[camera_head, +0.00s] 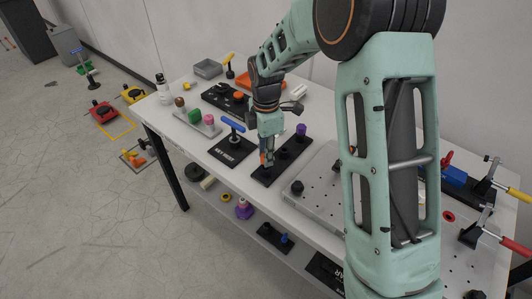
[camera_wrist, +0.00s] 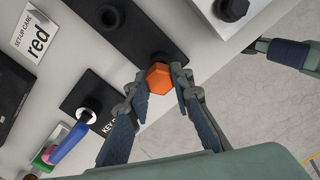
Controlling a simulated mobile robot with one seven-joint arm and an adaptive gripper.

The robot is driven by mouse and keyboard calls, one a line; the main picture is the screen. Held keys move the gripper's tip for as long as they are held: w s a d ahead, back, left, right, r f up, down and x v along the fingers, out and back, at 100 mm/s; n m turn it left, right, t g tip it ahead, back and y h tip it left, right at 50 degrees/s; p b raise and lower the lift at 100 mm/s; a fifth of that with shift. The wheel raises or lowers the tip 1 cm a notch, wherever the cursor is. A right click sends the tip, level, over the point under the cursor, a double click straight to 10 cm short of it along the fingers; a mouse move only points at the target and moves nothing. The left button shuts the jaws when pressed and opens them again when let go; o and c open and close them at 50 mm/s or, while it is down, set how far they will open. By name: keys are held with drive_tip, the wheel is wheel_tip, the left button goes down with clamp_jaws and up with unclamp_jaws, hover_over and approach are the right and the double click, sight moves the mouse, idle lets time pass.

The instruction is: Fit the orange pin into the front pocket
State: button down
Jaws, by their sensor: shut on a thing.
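The orange pin (camera_wrist: 159,79) shows a hexagonal head in the wrist view. My gripper (camera_wrist: 160,85) is shut on it, one finger on each side. In the head view only a sliver of the orange pin (camera_head: 262,158) shows beside my gripper (camera_head: 267,155). The pin is over the front end of the long black block (camera_head: 279,166), which also shows in the wrist view (camera_wrist: 135,38). A dark round pocket rim (camera_wrist: 158,58) peeks out behind the pin. How deep the pin sits, if at all, is hidden. The block's middle pocket (camera_wrist: 108,16) is dark.
A purple pin (camera_head: 301,130) stands at the block's far end. Left of the block is a black plate with a blue-handled key (camera_head: 233,125). Right is a grey fixture plate (camera_head: 310,185) with a black knob (camera_head: 297,187). The table's front edge is close.

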drive_tip(key=shift+f+b, duration=0.55)
drive_tip(key=shift+f, duration=0.35)
drive_tip(key=c, duration=1.6)
unclamp_jaws()
drive_tip(key=shift+r+p, duration=1.85)
drive_tip(key=shift+r, duration=0.75)
